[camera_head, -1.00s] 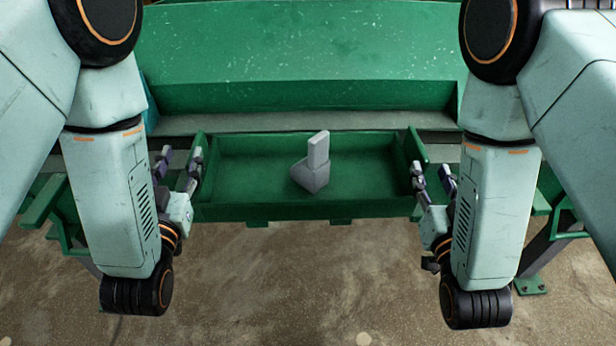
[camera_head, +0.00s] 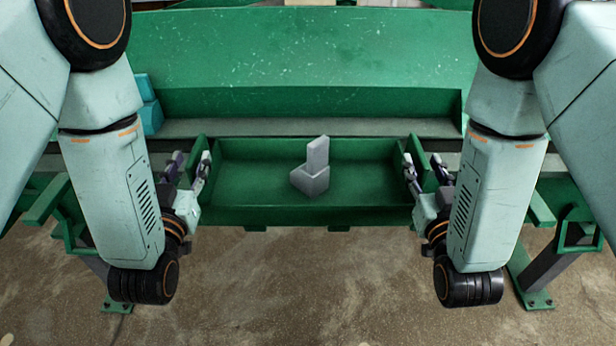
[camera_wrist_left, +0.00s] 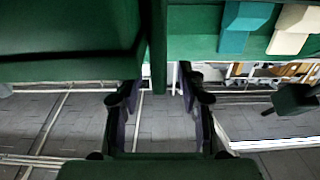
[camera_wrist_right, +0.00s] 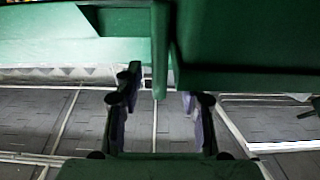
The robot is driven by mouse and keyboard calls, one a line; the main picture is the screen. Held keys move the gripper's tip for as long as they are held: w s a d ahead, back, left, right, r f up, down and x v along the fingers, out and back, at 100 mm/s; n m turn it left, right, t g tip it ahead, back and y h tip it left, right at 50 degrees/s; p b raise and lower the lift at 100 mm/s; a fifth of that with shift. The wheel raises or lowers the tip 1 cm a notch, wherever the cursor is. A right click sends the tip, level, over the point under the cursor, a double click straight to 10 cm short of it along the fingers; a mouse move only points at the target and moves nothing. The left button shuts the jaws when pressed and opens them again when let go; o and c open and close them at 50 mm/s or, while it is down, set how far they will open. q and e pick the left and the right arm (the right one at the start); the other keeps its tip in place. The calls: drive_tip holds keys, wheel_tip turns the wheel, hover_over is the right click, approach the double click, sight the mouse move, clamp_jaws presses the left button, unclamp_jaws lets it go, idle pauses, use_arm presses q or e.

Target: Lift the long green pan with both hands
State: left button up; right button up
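The long green pan (camera_head: 260,215) lies lengthwise across the middle of the head view, with a raised plate at each end. A grey angled block (camera_head: 311,170) sits in it. My left gripper (camera_head: 192,158) is open at the left end, one finger either side of the end plate; the plate's edge (camera_wrist_left: 158,60) shows between the fingers in the left wrist view. My right gripper (camera_head: 423,160) is open at the right end; that plate's edge (camera_wrist_right: 159,60) shows between its fingers in the right wrist view. I see no finger clearly pressing on a plate.
A large green machine panel (camera_head: 300,60) and a grey ledge (camera_head: 300,127) stand behind the pan. Teal items (camera_head: 148,105) lie at the back left. Green stand legs (camera_head: 535,275) flank the pan on both sides. The brown floor in front (camera_head: 310,285) is clear.

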sight(194, 151)
use_arm(q)
drive_tip(key=w, duration=0.3)
drive_tip(key=shift+w, duration=0.25)
use_arm(e)
drive_tip(key=w, duration=0.3)
drive_tip(key=shift+w, duration=0.25)
use_arm(q)
drive_tip(key=shift+w+d, duration=0.1)
drive_tip(key=shift+w, duration=0.25)
use_arm(e)
drive_tip(key=shift+w+d, duration=0.1)
drive_tip(key=shift+w, duration=0.25)
use_arm(q)
drive_tip(key=c, duration=0.4)
use_arm(e)
drive_tip(key=c, duration=0.4)
use_arm(q)
clamp_jaws()
use_arm(e)
clamp_jaws()
drive_tip(key=shift+r, duration=0.1)
